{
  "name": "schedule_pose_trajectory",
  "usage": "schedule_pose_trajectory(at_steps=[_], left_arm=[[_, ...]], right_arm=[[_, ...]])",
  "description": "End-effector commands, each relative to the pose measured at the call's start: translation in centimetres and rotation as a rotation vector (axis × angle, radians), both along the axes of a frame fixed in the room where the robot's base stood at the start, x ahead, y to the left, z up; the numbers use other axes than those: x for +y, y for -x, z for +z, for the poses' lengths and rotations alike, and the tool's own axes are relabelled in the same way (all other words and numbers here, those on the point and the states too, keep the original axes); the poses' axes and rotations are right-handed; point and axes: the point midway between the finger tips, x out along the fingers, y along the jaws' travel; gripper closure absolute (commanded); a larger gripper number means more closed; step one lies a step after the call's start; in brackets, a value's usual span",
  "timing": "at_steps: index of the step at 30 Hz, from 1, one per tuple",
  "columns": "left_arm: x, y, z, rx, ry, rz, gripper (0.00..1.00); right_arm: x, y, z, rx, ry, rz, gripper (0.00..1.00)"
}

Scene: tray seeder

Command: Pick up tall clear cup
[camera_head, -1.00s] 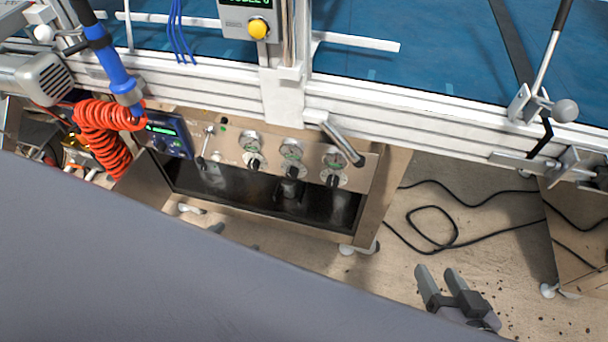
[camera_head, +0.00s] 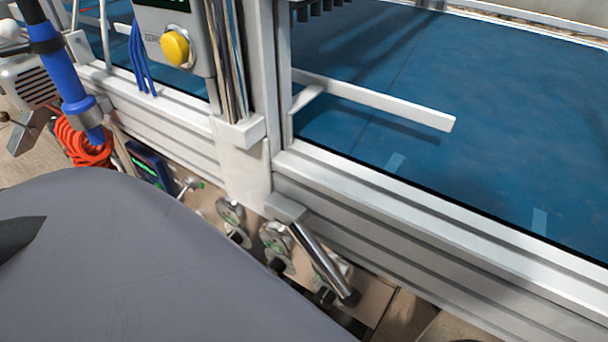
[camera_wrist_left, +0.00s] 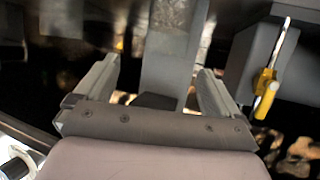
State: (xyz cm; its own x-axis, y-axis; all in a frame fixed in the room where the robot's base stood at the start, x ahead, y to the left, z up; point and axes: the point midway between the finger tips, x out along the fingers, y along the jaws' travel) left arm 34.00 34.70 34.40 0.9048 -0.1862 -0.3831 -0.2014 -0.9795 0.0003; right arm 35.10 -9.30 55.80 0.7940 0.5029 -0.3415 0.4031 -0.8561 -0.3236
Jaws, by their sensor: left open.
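I see no tall clear cup in either view. My left gripper (camera_wrist_left: 155,75) shows in the left wrist view with its two fingers spread wide apart. A grey metal bar or post shows between and beyond the fingers, and I see nothing gripped. The left gripper cannot be made out in the head view. My right gripper is not in view.
The seeder's pale metal frame (camera_head: 370,205) borders a blue belt (camera_head: 480,90). A control box with a yellow button (camera_head: 175,47), a lever (camera_head: 322,262) and gauges are at its near side. A red coiled hose (camera_head: 80,145) hangs left. A yellow part (camera_wrist_left: 265,92) is beside the left gripper.

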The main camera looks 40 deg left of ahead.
Motion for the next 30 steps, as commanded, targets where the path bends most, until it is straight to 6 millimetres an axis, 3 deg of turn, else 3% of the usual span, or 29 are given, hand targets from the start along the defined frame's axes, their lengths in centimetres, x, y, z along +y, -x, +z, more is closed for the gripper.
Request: schedule_pose_trajectory(at_steps=[16,26,30], left_arm=[[-0.3,-5.4,-3.2,-0.002,-0.001,0.000,0.03],[-0.4,-5.9,-3.2,0.001,-0.001,0.000,0.03],[-0.4,-5.9,-3.2,0.001,-0.001,0.000,0.49]], right_arm=[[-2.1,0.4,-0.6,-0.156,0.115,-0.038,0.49],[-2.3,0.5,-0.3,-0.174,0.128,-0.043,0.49],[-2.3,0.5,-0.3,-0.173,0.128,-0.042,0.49]])
